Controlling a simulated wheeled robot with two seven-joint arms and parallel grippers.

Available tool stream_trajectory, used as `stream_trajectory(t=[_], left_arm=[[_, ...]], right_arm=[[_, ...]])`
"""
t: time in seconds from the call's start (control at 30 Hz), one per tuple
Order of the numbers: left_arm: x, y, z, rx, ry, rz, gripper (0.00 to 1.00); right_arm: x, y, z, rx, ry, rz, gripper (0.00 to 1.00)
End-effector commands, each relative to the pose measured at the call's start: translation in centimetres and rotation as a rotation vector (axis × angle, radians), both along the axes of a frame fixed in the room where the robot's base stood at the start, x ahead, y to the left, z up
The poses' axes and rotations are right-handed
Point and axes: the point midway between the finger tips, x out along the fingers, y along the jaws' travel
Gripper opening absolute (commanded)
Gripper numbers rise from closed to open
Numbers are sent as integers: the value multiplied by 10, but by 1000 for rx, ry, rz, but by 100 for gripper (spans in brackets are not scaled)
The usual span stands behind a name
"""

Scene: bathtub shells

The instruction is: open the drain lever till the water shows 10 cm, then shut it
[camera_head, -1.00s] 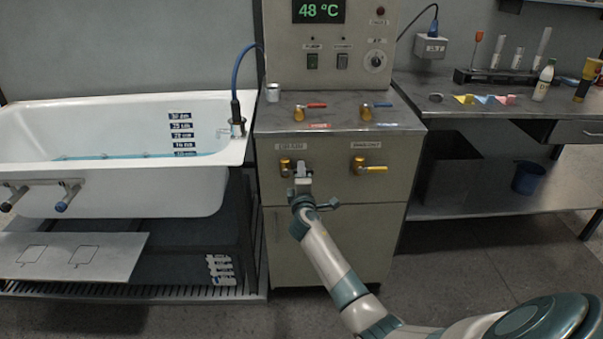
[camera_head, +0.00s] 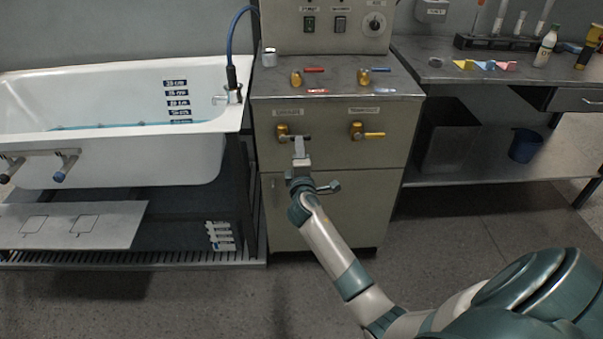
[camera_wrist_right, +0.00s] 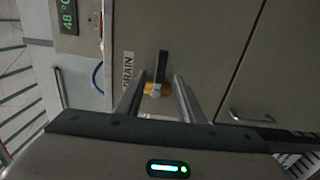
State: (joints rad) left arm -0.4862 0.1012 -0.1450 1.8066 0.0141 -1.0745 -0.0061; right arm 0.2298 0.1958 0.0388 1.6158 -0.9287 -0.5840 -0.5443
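The drain lever (camera_head: 297,137) is a dark handle on a brass valve (camera_head: 283,131) on the cabinet front, pointing right. In the right wrist view the dark lever (camera_wrist_right: 162,66) and the DRAIN label (camera_wrist_right: 128,71) show clearly. My right gripper (camera_head: 300,150) is just below and in front of the lever. In the right wrist view its two fingers (camera_wrist_right: 157,98) are apart, with the brass valve seen between them and nothing gripped. The bathtub (camera_head: 120,160) holds blue water (camera_head: 105,128), its surface around the lowest visible depth mark (camera_head: 182,121). My left gripper is out of view.
A second brass valve with a yellow lever (camera_head: 374,135) sits right of the drain. Red (camera_head: 313,70) and blue (camera_head: 380,70) levers are on the cabinet top. A bench with a blue bucket (camera_head: 526,146) below stands at right.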

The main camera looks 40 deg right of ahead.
Motion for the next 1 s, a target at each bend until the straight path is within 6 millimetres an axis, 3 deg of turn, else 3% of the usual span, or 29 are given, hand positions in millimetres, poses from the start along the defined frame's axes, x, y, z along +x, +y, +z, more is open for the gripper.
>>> stream_trajectory(t=[0.3, 0.5, 1.0], left_arm=[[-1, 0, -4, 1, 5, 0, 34], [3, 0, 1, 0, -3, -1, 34], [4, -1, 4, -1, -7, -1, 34]], right_arm=[[-56, 34, -1, 1, 0, 0, 34], [-80, 49, -1, 0, 1, 0, 34], [-90, 55, 0, -1, 1, 0, 34]])
